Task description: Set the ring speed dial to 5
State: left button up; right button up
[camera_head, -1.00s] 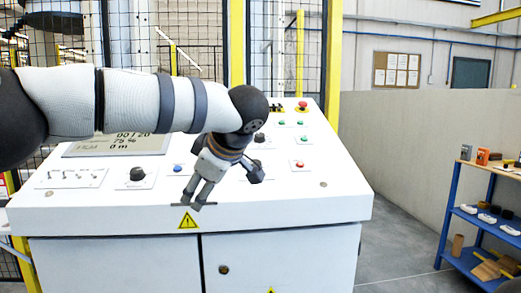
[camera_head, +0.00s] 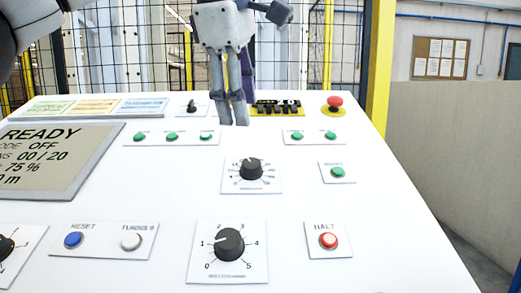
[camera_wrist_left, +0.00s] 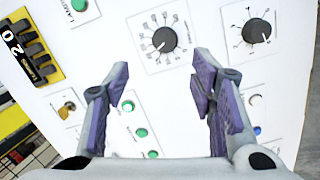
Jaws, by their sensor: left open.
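My left gripper (camera_head: 233,122) hangs over the back of the panel, beyond both dials. In the wrist view my left gripper (camera_wrist_left: 162,85) is open, with nothing between its fingers. My right gripper is out of view.
Green buttons (camera_head: 172,136) line the panel behind the dials. A red emergency button (camera_head: 335,103) and a yellow-framed counter (camera_head: 278,107) stand at the back. Blue (camera_head: 74,239) and red (camera_head: 328,240) buttons flank the front dial. A display (camera_head: 58,155) is left.

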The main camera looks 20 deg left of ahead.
aim_at(250, 163)
pick_arm(q)
jog(key=x, duration=1.1)
jog(key=shift+s+a+f, duration=0.1)
jog(key=shift+s+f, duration=0.1)
jog(key=shift+s, duration=0.2)
jog(key=c, duration=1.2)
